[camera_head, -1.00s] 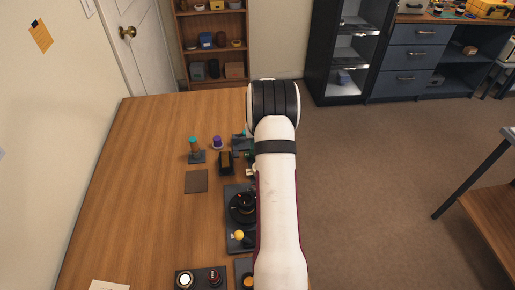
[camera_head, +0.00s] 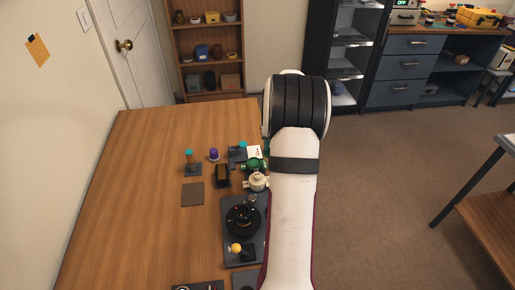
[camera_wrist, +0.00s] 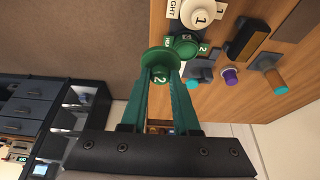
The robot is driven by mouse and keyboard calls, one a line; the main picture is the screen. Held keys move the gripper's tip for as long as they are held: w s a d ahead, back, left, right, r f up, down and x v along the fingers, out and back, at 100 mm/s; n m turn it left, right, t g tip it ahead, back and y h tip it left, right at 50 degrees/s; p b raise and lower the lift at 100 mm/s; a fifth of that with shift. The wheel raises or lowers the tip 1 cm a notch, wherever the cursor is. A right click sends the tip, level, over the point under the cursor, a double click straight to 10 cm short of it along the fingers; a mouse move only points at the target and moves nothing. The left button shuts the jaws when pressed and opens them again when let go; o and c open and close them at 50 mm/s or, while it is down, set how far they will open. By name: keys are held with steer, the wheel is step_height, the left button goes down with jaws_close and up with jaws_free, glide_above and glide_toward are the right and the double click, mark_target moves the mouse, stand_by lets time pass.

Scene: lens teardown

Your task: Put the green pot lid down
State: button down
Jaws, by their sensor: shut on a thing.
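The green pot lid (camera_wrist: 158,58), marked with a 2, is held between the green fingers of my gripper (camera_wrist: 161,80) in the wrist view. My gripper is shut on it, and the lid is up off the table. The green pot (camera_wrist: 186,46), with a 2 label beside it, shows just beyond the lid to the right; it also shows in the head view (camera_head: 252,164). The white pot (camera_wrist: 197,14), whose lid is marked 1, stands beside it and also shows in the head view (camera_head: 257,182). My arm hides my gripper and the lid in the head view.
A dark turntable-like fixture (camera_head: 243,217) with a yellow-knobbed part (camera_head: 237,248) is nearer. A black block (camera_head: 222,176), a purple-topped piece (camera_head: 214,154) and a teal-topped tool (camera_head: 190,161) stand left of the pots. The table's left side is mostly clear.

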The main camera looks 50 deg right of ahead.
steer(key=s+r, duration=0.3)
steer(key=s, duration=0.2)
steer(key=w+a+f+n, duration=0.1)
steer(key=w+a+f, duration=0.2)
steer(key=w+a, duration=0.3)
steer(key=w+a+f+n+y, duration=0.1)
steer(key=w+a+f+n, duration=0.1)
steer(key=w+a, duration=0.5)
steer(key=w+a+f+n, duration=0.1)
steer(key=w+a+f, duration=0.3)
steer(key=w+a, duration=0.3)
steer(key=shift+a+f+n+t, duration=0.1)
steer(key=shift+a+n+t, duration=0.2)
steer(key=shift+a+t, duration=0.15)
step_height(320, 180, down, 4)
steer(key=shift+w+a, duration=0.15)
steer(key=shift+f, duration=0.1)
steer(key=shift+f, duration=0.1)
steer(key=c, duration=0.7)
jaws_free()
steer(key=shift+o, duration=0.2)
